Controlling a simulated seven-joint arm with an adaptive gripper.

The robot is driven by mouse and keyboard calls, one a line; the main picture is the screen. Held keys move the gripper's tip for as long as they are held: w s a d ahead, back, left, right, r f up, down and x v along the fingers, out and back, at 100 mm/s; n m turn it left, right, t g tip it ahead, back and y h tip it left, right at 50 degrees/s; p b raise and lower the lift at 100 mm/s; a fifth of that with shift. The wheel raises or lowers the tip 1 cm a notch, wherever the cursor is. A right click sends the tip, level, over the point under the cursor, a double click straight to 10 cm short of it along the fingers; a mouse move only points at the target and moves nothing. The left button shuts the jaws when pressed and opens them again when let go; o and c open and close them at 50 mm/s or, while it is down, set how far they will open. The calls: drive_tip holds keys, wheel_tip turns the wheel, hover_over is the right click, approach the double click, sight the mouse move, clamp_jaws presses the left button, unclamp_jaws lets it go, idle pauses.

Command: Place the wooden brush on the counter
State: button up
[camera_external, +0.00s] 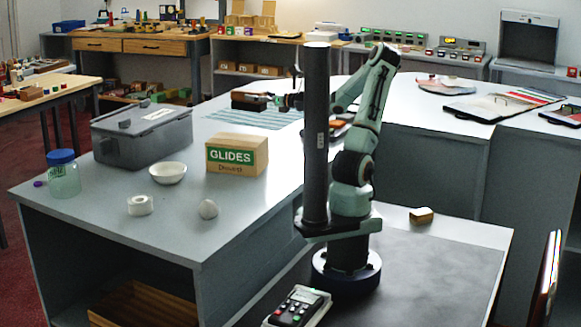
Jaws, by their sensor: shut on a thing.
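My gripper (272,102) is at the end of my arm, over the striped cloth (245,118) on the counter. It is shut on a dark brown block-like thing, which looks like the wooden brush (246,100). The brush extends to the left of the fingers, roughly level. It is too small to tell whether its underside touches the cloth or hangs just above it. The pale grey counter (235,195) runs from the front left to the back.
Orange-brown items sit partly behind my arm.

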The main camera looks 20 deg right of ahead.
sight(238, 103)
drive_tip(key=w+a+f, duration=0.1)
drive_tip(key=w+f, duration=0.2)
drive_tip(key=w, duration=0.1)
drive_tip(key=w+a+f, duration=0.2)
drive_tip(key=w+f, duration=0.1)
drive_tip(key=w, duration=0.1)
drive_tip(key=w+a+f, duration=0.1)
drive_tip(key=w+f, duration=0.2)
drive_tip(key=w, duration=0.1)
drive_tip(key=shift+w+a+f, duration=0.25)
drive_tip(key=shift+w+a, duration=0.05)
drive_tip(key=shift+w, duration=0.1)
drive_tip(key=shift+w+f, duration=0.2)
drive_tip(key=shift+f, duration=1.55)
drive_tip(key=o, duration=1.3)
drive_tip(key=shift+f, duration=0.15)
drive_tip(key=shift+c, duration=0.2)
drive_tip(key=v, duration=1.2)
drive_tip(key=shift+w+d, duration=0.1)
